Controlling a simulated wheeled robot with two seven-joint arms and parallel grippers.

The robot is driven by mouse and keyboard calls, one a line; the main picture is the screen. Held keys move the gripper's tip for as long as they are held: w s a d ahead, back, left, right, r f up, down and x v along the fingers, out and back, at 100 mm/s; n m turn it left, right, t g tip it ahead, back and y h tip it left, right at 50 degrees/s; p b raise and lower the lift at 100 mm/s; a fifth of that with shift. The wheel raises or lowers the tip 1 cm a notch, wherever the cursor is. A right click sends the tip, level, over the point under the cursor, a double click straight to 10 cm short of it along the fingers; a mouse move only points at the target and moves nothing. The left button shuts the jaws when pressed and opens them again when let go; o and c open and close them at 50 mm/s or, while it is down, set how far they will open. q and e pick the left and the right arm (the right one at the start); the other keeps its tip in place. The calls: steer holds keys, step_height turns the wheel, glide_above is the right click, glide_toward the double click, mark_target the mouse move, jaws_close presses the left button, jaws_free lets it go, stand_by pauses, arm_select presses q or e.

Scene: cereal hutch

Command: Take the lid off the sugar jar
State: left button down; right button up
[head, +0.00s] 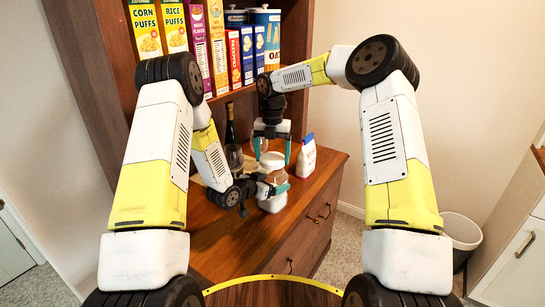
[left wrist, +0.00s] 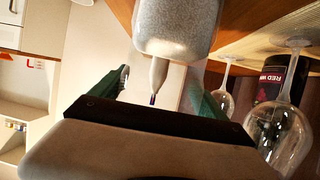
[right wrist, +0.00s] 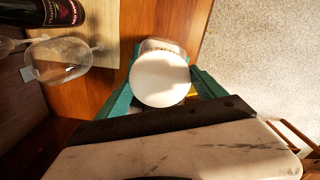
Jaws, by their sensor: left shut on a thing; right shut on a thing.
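The sugar jar (head: 271,203) is clear glass with white sugar in its lower part, upright on the wooden counter. Its sugar-filled part shows upside down in the left wrist view (left wrist: 178,25). My left gripper (head: 273,188) is shut on the jar's body from the side. The round white lid (head: 272,159) is at the top of the jar; it shows face-on in the right wrist view (right wrist: 160,78). My right gripper (head: 272,150) points down from above and is shut on the lid. I cannot tell whether a gap separates lid and jar.
A white bag (head: 306,158) stands right of the jar. A dark wine bottle (head: 230,130) and wine glasses (right wrist: 58,60) stand behind and left. Cereal boxes (head: 196,45) line the shelf above. The counter (head: 235,235) is clear in front.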

mark_target(272, 158)
steer(key=shift+r, duration=1.9)
arm_select(q)
jaws_free()
steer(key=shift+a, duration=0.1)
